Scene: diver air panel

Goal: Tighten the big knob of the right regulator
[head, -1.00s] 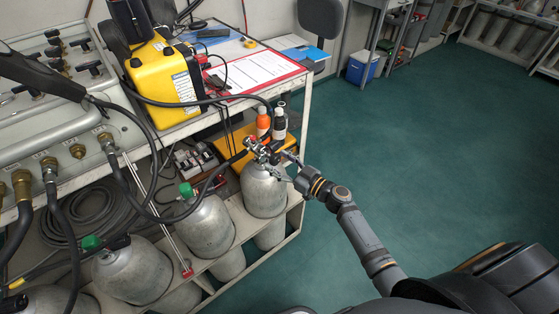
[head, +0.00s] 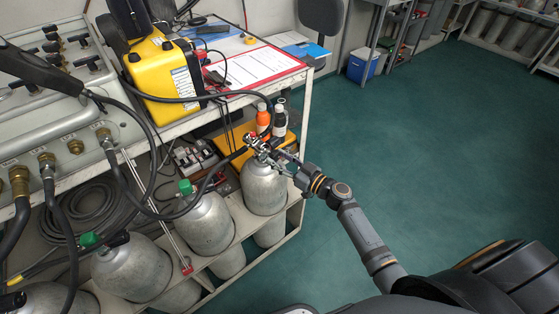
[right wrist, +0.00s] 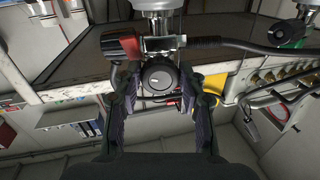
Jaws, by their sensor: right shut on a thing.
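The right regulator (head: 259,143) sits on top of the rightmost grey cylinder (head: 264,188), with a black hose leading off it. In the right wrist view its big round black knob (right wrist: 159,79) faces the camera, below a metal valve body (right wrist: 161,45). My right gripper (head: 283,158) reaches in from the right at the regulator. In the right wrist view its two fingers (right wrist: 160,88) stand on either side of the knob and are shut on it. My left gripper is not in view.
Other grey cylinders (head: 205,222) with green caps stand to the left on the shelf. Orange and black bottles (head: 263,118) stand just behind the regulator. A red-and-black part (right wrist: 120,43) sits beside the knob.

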